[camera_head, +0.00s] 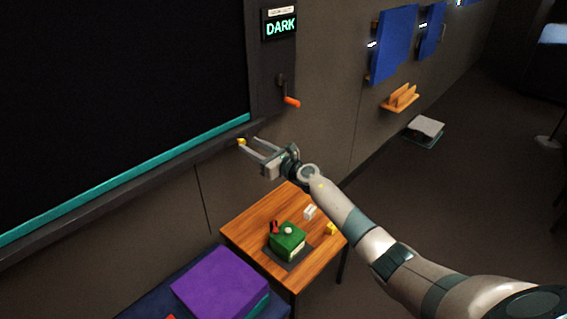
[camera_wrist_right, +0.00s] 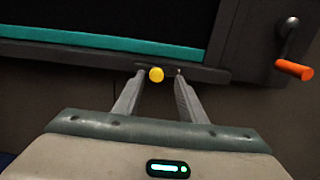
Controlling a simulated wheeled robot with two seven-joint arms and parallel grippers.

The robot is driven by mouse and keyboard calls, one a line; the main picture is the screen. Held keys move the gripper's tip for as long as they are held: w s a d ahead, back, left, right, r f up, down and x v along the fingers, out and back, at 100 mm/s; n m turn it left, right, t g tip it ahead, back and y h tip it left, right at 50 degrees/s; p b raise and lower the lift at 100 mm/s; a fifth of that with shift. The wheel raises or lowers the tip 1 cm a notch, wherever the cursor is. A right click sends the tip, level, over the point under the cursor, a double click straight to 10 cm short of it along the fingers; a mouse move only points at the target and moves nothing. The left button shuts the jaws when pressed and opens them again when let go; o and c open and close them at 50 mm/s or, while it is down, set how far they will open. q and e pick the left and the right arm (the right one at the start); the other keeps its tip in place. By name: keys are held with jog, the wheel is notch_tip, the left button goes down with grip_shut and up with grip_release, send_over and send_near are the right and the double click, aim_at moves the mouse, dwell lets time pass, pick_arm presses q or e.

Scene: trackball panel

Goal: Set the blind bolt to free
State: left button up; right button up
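A small yellow knob (camera_head: 241,142), which looks like the blind bolt's knob, sits on the dark sill below the teal bottom bar (camera_head: 150,163) of the black blind (camera_head: 110,90). In the right wrist view the yellow knob (camera_wrist_right: 156,75) shows between my right gripper's fingertips (camera_wrist_right: 159,76), a little nearer the left one. My right gripper (camera_head: 249,141) is open, its fingers pointing at the sill. I cannot tell whether either finger touches the knob. The bolt's body and any marking of its setting do not show. My left gripper is not in view.
A crank with an orange handle (camera_head: 291,101) hangs right of the blind, under a sign (camera_head: 280,26) reading "DARK". Below my arm, a wooden table (camera_head: 252,239) holds a green trackball box (camera_head: 287,243). A purple box (camera_head: 220,284) stands lower left. Blue panels (camera_head: 394,43) hang farther right.

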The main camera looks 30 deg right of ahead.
jog(key=v, duration=1.5)
jog(key=shift+s+p, duration=0.2)
jog(key=shift+p, duration=0.2)
jog(key=shift+d, duration=0.1)
